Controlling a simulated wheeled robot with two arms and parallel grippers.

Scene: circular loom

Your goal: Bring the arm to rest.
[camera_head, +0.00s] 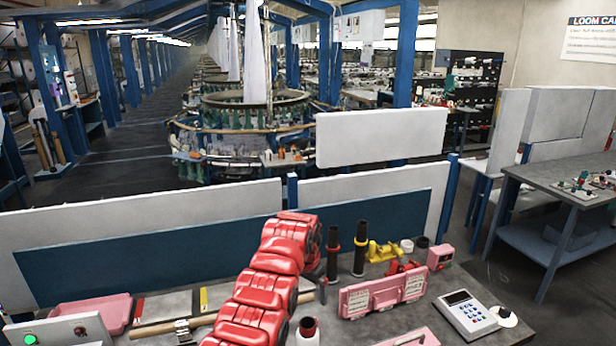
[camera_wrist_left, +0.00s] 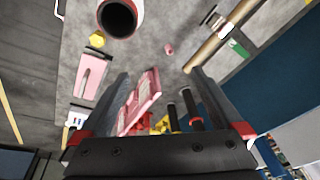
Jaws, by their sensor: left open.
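My left arm (camera_head: 265,285), red and jointed, rises from the bottom middle of the head view over the workbench (camera_head: 455,330). Its gripper is mostly hidden behind the arm there. In the left wrist view the left gripper (camera_wrist_left: 160,75) shows two dark fingers spread wide apart, with red parts at their bases. Nothing is held between them; the bench top and a pink box (camera_wrist_left: 143,100) show beyond the gap. The right gripper is in neither view.
Near the arm stand a white container (camera_head: 307,333) and two dark spools (camera_head: 360,250). A pink case (camera_head: 382,295), a calculator (camera_head: 466,313) and a pink tray (camera_head: 95,314) lie on the bench. A blue-and-white partition (camera_head: 130,245) closes its back.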

